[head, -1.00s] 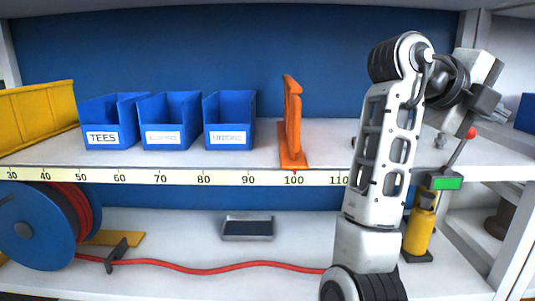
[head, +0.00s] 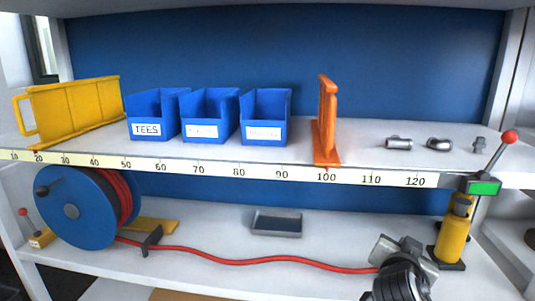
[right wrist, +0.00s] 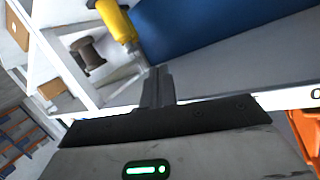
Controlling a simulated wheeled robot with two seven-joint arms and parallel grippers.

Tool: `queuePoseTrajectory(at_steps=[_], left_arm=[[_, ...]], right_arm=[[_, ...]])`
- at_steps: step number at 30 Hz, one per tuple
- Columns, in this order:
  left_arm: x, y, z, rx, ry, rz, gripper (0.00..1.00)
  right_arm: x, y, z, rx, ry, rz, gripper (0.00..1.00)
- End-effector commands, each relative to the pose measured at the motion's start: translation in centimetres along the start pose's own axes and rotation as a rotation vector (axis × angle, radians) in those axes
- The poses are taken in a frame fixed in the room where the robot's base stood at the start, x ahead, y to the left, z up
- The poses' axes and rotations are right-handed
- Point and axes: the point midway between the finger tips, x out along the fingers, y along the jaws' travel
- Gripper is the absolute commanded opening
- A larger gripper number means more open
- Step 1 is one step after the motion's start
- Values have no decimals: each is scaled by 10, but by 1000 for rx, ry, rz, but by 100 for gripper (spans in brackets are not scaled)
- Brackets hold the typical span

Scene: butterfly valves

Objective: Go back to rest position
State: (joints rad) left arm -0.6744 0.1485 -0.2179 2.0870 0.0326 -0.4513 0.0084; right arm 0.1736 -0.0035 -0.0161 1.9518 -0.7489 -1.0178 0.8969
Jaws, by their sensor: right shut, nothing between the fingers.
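My right gripper shows in the right wrist view (right wrist: 158,72), its two dark fingers together with nothing between them. They point toward the yellow valve body (right wrist: 118,22) and the edge of a blue panel (right wrist: 200,35). In the head view only a grey and black part of my right arm shows at the bottom right, in front of the lower shelf; I cannot make out the fingertips there. My left gripper is in neither view.
The yellow valve (head: 453,235) with a green display (head: 484,188) and red-knobbed lever (head: 508,137) stands at the right. The upper shelf holds blue bins (head: 265,118), an orange stand (head: 327,122) and grey fittings (head: 398,143). A blue reel (head: 75,207) feeds a red hose (head: 250,260) below.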

Motion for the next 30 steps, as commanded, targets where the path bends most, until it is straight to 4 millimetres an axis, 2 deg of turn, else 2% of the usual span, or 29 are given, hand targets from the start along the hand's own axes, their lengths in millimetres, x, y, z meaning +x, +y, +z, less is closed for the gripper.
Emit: queuePoseTrajectory(at_steps=[1, 4, 6, 9, 12, 15, 18, 21, 30], left_arm=[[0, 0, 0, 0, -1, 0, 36], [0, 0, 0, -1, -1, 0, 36], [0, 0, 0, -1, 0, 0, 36], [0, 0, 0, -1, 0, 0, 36], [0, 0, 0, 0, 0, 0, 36], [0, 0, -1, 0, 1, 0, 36], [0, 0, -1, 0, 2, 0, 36], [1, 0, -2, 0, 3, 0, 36], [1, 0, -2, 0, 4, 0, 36]], right_arm=[[-10, 4, 42, -109, -70, -72, 0], [-40, 8, 112, -285, -188, -238, 0], [-69, 14, 158, -383, -262, -354, 0], [-117, 26, 210, -480, -348, -510, 0], [-162, 38, 246, -531, -411, -634, 0], [-197, 49, 266, -553, -449, -717, 0], [-217, 55, 276, -558, -468, -762, 0], [-224, 57, 278, -561, -472, -779, 0], [-224, 56, 279, -561, -472, -779, 0]])
